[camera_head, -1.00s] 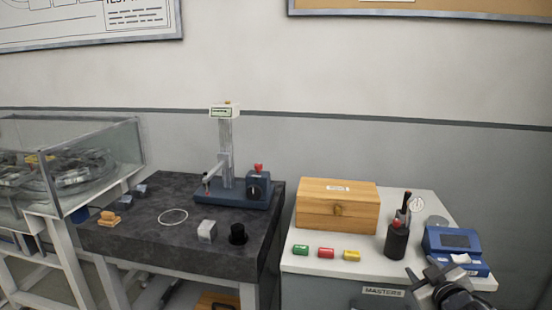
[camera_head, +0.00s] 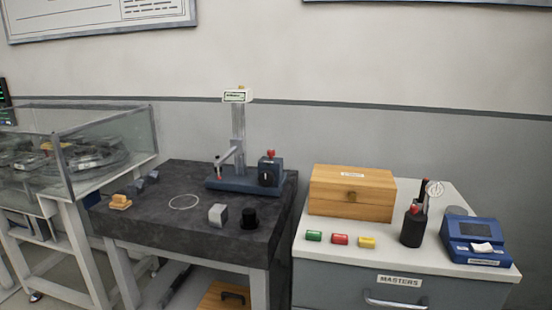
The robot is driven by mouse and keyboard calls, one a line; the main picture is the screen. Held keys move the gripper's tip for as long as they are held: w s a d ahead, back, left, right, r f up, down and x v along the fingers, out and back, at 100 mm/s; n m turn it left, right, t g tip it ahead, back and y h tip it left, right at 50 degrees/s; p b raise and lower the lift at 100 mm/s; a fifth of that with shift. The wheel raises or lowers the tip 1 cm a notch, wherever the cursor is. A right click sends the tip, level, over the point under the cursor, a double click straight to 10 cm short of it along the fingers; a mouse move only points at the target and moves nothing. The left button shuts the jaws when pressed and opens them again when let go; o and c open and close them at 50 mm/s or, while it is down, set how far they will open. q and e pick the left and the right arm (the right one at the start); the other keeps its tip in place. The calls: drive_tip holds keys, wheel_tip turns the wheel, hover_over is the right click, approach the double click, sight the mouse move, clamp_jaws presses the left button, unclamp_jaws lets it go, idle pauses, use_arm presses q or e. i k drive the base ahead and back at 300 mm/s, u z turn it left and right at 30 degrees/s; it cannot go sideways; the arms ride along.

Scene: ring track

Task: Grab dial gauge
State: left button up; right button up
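A small round pale dial (camera_head: 435,188), which looks like the dial gauge, shows at the back right of the white-topped cabinet (camera_head: 450,195). It is just right of a slim dark upright piece (camera_head: 423,192) and a black cylinder with a red top (camera_head: 413,228). I cannot tell whether the dial touches either of them. Neither of my grippers is in view.
A dark slab table (camera_head: 150,232) with a gauge stand (camera_head: 238,140) is left. A glass-walled case (camera_head: 110,150) is far left.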

sight(413, 229)
drive_tip(key=k, duration=0.6)
drive_tip(key=z, duration=0.55)
drive_tip(key=i, duration=1.25)
drive_tip(key=u, duration=0.65)
